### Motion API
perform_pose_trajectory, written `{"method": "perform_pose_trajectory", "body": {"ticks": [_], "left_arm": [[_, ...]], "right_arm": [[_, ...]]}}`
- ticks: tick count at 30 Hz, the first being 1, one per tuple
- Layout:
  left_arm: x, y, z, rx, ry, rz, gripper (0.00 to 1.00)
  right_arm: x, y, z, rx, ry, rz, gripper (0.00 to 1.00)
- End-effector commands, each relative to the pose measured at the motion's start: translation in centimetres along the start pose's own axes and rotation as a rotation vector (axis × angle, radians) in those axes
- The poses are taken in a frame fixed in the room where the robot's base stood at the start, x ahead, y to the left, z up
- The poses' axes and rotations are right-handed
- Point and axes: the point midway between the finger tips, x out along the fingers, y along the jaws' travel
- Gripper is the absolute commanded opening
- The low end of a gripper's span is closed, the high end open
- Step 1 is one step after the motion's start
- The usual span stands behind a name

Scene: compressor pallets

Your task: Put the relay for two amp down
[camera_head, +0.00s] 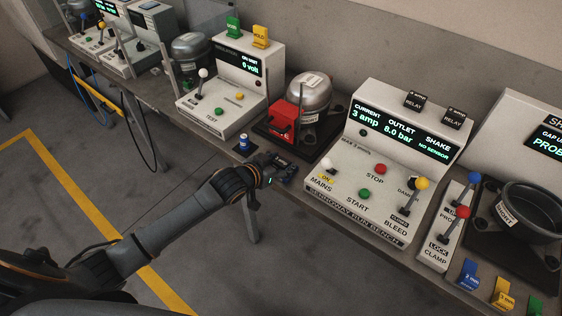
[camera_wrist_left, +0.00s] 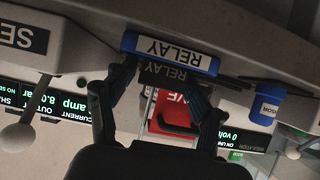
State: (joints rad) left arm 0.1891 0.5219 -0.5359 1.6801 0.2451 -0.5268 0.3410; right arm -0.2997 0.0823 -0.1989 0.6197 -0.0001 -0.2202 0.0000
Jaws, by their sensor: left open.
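In the left wrist view a blue block with a white RELAY label (camera_wrist_left: 170,50) lies at the bench's front edge, at the tips of my left gripper (camera_wrist_left: 162,78). A dark face lettered RELAY (camera_wrist_left: 166,72) shows between the fingers, beside the blue block; I cannot tell whether it is part of it. No amp value is readable there. My left gripper is open, its fingers on either side; contact is unclear. In the head view my left gripper (camera_head: 283,171) is low at the bench edge and mostly hides the block. My right gripper is not in view.
Two dark relays (camera_head: 413,100) (camera_head: 453,117) stand on top of the run bench (camera_head: 372,170). A blue can (camera_head: 243,142), labelled as a sensor, stands left of my gripper. Behind it a red box (camera_head: 284,122) sits by a compressor (camera_head: 309,91). Levers rise to the right.

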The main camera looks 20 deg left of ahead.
Motion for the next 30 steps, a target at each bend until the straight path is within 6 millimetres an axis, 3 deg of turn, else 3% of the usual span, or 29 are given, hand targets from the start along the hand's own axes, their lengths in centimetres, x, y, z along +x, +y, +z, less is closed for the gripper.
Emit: {"method": "perform_pose_trajectory", "body": {"ticks": [8, 21, 30], "left_arm": [[-0.8, 0.0, -0.1, 0.0, -0.003, 0.0, 0.65], [-9.1, 0.0, -0.1, 0.002, -0.003, 0.0, 0.65], [-12.0, 0.0, -0.2, 0.0, -0.001, -0.001, 0.65]], "right_arm": [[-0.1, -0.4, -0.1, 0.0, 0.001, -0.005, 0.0], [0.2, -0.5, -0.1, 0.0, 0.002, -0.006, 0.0], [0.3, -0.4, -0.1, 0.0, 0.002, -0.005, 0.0]]}}
